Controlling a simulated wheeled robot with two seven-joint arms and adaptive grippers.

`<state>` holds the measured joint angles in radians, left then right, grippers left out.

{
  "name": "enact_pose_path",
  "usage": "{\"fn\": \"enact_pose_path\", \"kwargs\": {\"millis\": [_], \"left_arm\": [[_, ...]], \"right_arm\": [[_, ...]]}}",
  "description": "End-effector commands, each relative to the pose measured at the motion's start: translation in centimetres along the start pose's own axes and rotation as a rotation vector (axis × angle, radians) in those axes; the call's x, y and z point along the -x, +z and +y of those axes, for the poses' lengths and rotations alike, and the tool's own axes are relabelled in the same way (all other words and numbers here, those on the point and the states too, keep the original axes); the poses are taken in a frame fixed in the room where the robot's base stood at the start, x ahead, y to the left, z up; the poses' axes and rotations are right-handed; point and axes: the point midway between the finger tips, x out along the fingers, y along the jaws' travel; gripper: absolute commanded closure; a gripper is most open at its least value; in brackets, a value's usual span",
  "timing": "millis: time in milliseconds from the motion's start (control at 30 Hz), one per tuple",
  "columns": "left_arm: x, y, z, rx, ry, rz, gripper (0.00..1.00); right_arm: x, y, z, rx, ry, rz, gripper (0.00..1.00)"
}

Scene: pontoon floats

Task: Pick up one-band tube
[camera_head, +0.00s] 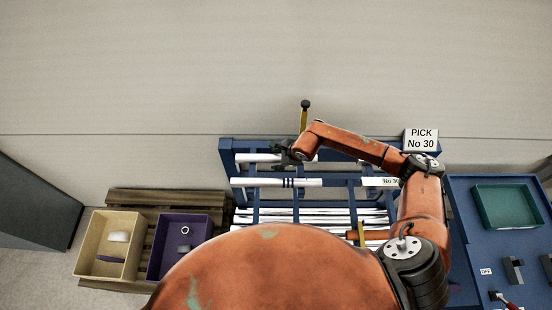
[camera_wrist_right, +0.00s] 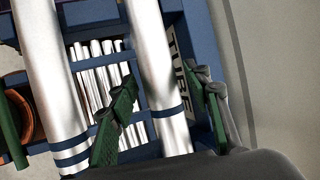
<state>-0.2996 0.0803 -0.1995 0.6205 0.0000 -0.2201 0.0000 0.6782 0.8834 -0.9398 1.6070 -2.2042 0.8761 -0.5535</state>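The one-band tube (camera_wrist_right: 155,70) is a long white tube with a single blue band, seen in the right wrist view. In the head view it lies along the upper part of the blue rack (camera_head: 227,152), where its left part (camera_head: 246,157) shows and my gripper hides some of it. My right gripper (camera_wrist_right: 165,100) is open, with one green-padded finger on each side of this tube near its band. Gaps show between fingers and tube. In the head view the right gripper (camera_head: 285,150) is small and dark over the tube. My left gripper is not in view.
A tube with several bands (camera_head: 305,183) lies parallel, just nearer. More white tubes (camera_head: 285,218) fill the lower rack. A sign (camera_head: 421,139) reads PICK No 30. Tan (camera_head: 88,245) and purple (camera_head: 160,245) bins stand left; a blue bench with a green tray (camera_head: 480,205) stands right.

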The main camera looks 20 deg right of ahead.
Motion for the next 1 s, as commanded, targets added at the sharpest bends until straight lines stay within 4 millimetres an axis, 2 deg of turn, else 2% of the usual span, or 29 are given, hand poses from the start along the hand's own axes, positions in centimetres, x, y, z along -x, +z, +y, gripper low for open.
{"fn": "enact_pose_path", "kwargs": {"millis": [67,600,1000], "left_arm": [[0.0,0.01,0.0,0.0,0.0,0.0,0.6],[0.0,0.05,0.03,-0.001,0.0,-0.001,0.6],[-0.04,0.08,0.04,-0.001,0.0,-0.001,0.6]], "right_arm": [[0.02,0.01,0.0,0.0,0.0,0.0,0.62],[0.06,0.04,-0.04,0.0,0.0,-0.001,0.99],[0.2,0.17,-0.19,0.0,-0.002,-0.002,1.0]]}}
